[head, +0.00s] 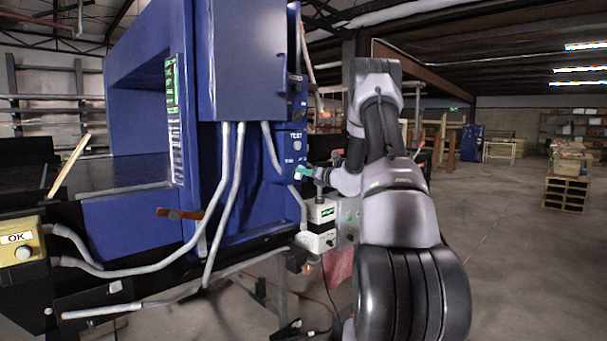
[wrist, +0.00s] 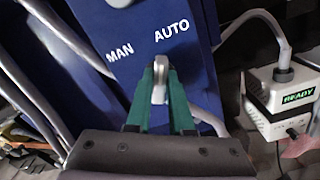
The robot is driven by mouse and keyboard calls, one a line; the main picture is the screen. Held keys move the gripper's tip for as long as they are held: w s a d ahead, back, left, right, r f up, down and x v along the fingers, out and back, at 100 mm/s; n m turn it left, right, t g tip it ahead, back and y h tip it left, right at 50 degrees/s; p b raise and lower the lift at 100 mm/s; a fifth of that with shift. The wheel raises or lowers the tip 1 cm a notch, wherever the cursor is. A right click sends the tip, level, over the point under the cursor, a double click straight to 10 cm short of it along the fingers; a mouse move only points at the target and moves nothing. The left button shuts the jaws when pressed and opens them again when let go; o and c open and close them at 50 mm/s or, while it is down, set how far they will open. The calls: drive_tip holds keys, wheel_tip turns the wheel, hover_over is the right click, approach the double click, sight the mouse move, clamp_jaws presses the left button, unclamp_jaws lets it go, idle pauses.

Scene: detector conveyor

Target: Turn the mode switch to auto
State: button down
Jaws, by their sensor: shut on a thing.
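The mode switch (wrist: 159,82) is a light grey knob on a blue panel (wrist: 95,28). The white labels MAN (wrist: 120,57) and AUTO (wrist: 171,31) stand above it, MAN to the left and AUTO to the right. In the wrist view my gripper (wrist: 160,78) has its green fingers shut on the knob, one on each side. The knob's upper end points up, roughly between the two labels; its exact setting is hard to tell. In the head view my gripper (head: 301,173) is at the blue panel, below the TEST label, and the knob is too small to make out.
A white box with a green READY sign (wrist: 298,97) is right of the panel; it also shows in the head view (head: 320,212). Grey conduits (head: 228,190) run down the blue machine. A yellow OK box (head: 20,252) is at far left. Open floor lies right.

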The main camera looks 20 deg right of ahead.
drive_tip(key=shift+d+f+m, duration=0.1)
drive_tip(key=shift+f+m, duration=0.05)
drive_tip(key=shift+m, duration=1.45)
drive_tip(key=c, duration=0.8)
unclamp_jaws()
drive_tip(key=v, duration=1)
drive_tip(key=shift+s, duration=0.4)
drive_tip(key=shift+d, duration=0.15)
